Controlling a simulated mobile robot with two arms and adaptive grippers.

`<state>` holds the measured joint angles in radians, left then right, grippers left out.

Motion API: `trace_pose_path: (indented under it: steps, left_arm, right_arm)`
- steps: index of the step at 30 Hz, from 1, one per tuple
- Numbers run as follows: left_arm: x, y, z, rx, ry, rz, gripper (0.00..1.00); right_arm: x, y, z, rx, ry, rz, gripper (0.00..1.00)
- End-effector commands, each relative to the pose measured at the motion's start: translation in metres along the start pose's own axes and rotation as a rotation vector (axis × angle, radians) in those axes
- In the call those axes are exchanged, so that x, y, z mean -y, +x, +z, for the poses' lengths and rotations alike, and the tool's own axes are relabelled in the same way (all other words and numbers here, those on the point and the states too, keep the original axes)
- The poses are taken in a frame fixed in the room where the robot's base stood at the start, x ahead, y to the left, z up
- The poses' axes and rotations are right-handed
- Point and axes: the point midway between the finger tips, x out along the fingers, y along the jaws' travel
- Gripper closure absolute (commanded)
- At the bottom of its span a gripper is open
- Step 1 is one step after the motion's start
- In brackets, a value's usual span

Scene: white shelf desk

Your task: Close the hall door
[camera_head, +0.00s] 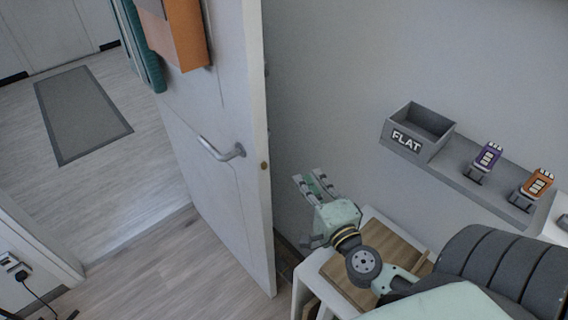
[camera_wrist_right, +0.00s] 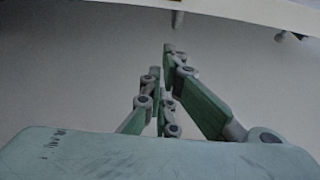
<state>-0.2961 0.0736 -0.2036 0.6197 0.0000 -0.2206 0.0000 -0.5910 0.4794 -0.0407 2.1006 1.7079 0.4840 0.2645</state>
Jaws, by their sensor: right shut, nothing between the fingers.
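The hall door (camera_head: 215,110) is white and stands open in the head view, its free edge toward me and its lever handle (camera_head: 222,150) on the left face. My right gripper (camera_head: 312,178) is just right of the door's edge, between the door and the grey wall. It is apart from the door and holds nothing. In the right wrist view its fingers (camera_wrist_right: 168,55) are close together in front of a plain grey surface. My left gripper is not in view.
The doorway floor (camera_head: 140,200) is clear, with a grey mat (camera_head: 82,112) beyond. An orange and teal holder (camera_head: 178,38) hangs on the door. A white shelf desk (camera_head: 300,290) stands under my right arm. A grey wall shelf with a FLAT box (camera_head: 420,130) is at right.

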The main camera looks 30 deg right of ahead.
Motion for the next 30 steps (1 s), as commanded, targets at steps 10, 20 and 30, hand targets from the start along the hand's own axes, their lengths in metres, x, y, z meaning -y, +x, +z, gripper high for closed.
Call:
trace_pose_path:
  steps: [10, 20, 30]
  left_arm:
    - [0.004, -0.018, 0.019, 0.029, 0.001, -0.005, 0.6]
    - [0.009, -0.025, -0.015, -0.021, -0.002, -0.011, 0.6]
    - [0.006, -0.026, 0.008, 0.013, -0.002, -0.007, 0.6]
  right_arm:
    - [0.003, 0.066, 0.001, 0.002, -0.002, -0.004, 1.0]
    - [0.001, 0.066, 0.033, 0.003, 0.001, 0.001, 1.0]
    - [0.0, 0.063, 0.039, 0.003, -0.002, 0.0, 1.0]
